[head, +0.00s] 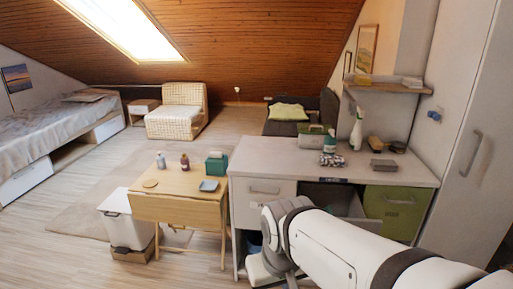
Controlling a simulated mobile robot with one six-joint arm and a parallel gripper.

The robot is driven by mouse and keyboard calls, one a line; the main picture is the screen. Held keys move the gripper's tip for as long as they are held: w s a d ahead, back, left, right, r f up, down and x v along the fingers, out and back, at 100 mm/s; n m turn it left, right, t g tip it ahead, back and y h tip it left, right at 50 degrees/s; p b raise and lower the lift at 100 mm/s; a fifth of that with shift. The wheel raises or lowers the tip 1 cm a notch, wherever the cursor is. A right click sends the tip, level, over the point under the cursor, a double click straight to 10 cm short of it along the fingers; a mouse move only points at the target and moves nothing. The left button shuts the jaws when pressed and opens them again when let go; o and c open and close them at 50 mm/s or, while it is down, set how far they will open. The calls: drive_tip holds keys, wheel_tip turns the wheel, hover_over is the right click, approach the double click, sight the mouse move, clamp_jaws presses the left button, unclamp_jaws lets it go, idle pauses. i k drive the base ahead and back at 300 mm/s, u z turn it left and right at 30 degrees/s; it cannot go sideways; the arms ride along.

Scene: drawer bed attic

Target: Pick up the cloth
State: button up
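A dark-and-white patterned bundle (332,160), which looks like the cloth, lies crumpled on the grey-white desk top (265,160). It is at the foot of a green-and-white bottle (330,143); I cannot tell whether they touch. My arm reaches in from the lower right and bends down in front of the desk, below and in front of the cloth. My gripper's fingers do not show, and the arm is well apart from the cloth.
A green-and-beige box (313,137), a white spray bottle (357,130) and a grey block (384,165) stand around the cloth. A desk drawer (345,205) appears open behind my arm. A wooden folding table (178,209) with small items and a white bin (122,222) stand left.

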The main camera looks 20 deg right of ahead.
sight(331, 160)
drive_tip(key=z, duration=0.05)
drive_tip(key=i, duration=1.45)
drive_tip(key=z, duration=1.2)
drive_tip(key=i, duration=0.45)
drive_tip(key=z, duration=0.15)
drive_tip(key=k, duration=0.75)
drive_tip(key=z, duration=0.2)
drive_tip(key=i, duration=0.75)
drive_tip(key=u, duration=0.05)
